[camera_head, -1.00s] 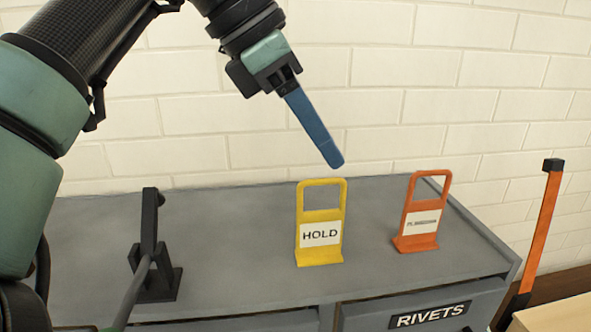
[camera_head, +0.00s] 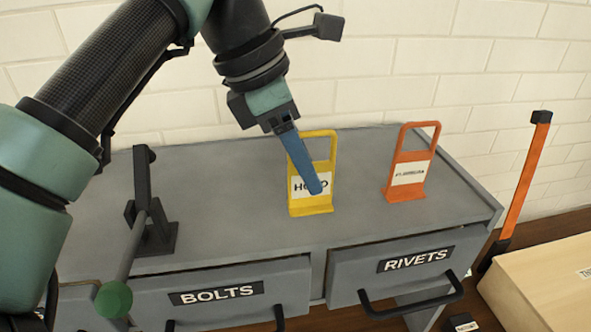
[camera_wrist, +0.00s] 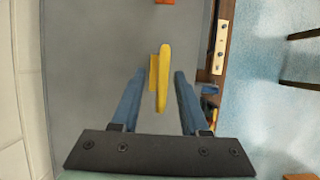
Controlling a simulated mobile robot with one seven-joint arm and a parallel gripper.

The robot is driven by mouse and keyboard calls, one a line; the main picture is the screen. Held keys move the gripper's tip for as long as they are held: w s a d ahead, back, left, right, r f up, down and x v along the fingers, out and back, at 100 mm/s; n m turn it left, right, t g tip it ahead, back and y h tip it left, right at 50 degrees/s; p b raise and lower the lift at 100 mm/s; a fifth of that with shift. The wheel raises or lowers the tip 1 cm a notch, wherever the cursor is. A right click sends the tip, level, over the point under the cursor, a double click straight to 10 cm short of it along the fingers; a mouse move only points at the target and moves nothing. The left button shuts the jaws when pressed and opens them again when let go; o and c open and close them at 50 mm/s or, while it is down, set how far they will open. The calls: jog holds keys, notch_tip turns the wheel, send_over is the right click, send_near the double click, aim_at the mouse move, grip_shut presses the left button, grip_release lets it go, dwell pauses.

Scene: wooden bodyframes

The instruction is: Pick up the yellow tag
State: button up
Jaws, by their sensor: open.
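The yellow tag (camera_head: 311,207) stands upright on the grey cabinet top, with a handle loop above and a white "HOLD" label. My gripper (camera_head: 315,187) reaches down from above, and its blue finger covers part of the label and loop in the head view. In the wrist view, the blue fingers are open with a gap between them. The yellow tag (camera_wrist: 164,78) shows edge-on in this gap, nearer the right finger. I see no finger clearly pressing on it.
An orange tag (camera_head: 408,172) stands to the right on the cabinet top (camera_head: 250,225). A black stand (camera_head: 152,215) is at the left. Drawers marked BOLTS (camera_head: 216,292) and RIVETS (camera_head: 416,260) are below. An orange post (camera_head: 526,180) and pale box (camera_head: 555,290) are at the right.

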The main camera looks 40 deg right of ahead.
jog(key=shift+x, duration=1.2)
grip_shut()
